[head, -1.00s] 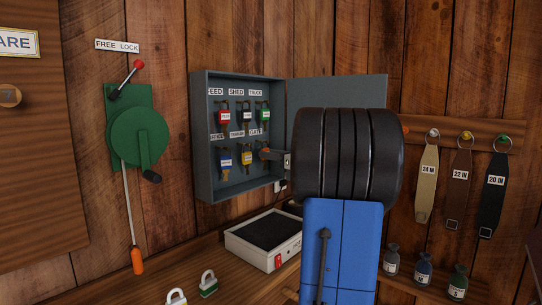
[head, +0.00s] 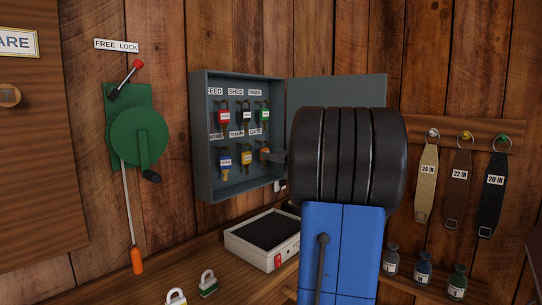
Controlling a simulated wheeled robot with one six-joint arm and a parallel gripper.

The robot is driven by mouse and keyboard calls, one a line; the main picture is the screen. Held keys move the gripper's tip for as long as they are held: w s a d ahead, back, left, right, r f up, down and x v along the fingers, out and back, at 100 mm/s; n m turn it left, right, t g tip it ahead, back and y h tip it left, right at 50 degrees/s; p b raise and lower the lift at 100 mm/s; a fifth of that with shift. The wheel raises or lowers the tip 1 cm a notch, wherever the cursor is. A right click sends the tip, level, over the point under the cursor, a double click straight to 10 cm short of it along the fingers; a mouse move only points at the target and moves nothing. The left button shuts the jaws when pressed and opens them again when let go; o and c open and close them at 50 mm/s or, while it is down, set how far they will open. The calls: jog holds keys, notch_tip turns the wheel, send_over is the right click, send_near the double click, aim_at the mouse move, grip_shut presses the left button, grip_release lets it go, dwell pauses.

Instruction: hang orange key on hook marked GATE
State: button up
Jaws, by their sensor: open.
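The orange key (head: 264,151) hangs in the bottom row of the grey key cabinet, at the right, below the label GATE (head: 255,132). The hook itself is too small to make out. My gripper (head: 277,157) is just right of the orange key, at the cabinet's open front. Only a small part of it shows, since my black and blue arm hides the rest. It is open, and the orange key looks apart from it.
The key cabinet (head: 197,150) holds several other coloured keys. Its door (head: 340,90) stands open to the right, behind my arm. A white box with a black top (head: 262,232) sits on the bench below. A green lever device (head: 137,135) is on the wall at left.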

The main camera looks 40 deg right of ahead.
jog(key=s+d, duration=0.1)
jog(key=s, duration=1.3)
jog(key=shift+s, duration=0.4)
